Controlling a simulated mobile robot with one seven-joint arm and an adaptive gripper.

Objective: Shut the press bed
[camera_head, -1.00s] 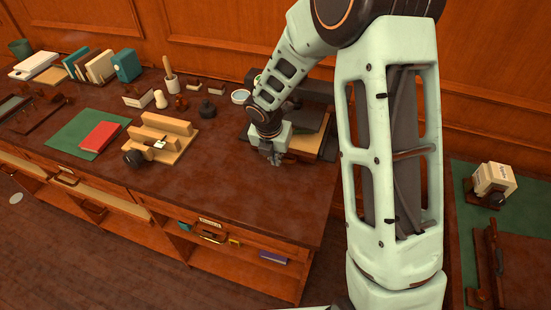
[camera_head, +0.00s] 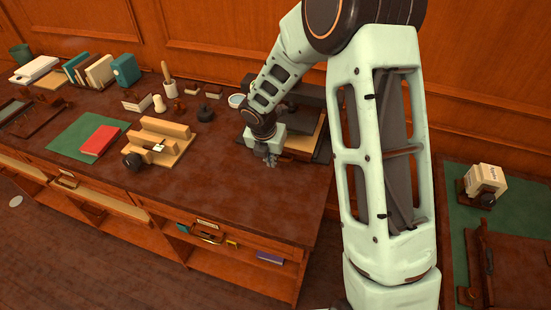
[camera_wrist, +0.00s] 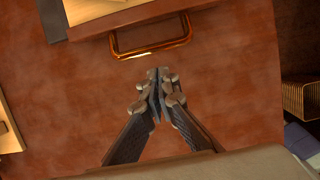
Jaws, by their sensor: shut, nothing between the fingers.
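The press, a dark block, stands at the right end of the counter, partly hidden behind my arm in the head view. Its wooden press bed (camera_head: 303,143) shows beneath and in front of the dark upper part. In the wrist view a pale piece of the bed (camera_wrist: 95,10) is at the top, with a brass loop handle (camera_wrist: 152,50) on its near edge. My gripper (camera_head: 271,160) is low over the counter in front of the press. In the wrist view my gripper (camera_wrist: 160,76) is shut and empty, its tips just short of the handle, with a small gap visible.
A wooden jig (camera_head: 157,145) stands left of my gripper, with a red book (camera_head: 100,140) on a green mat beyond it. Small tools stand along the back. Bare counter (camera_head: 235,195) lies in front. A side table with a cream box (camera_head: 485,180) is at the right.

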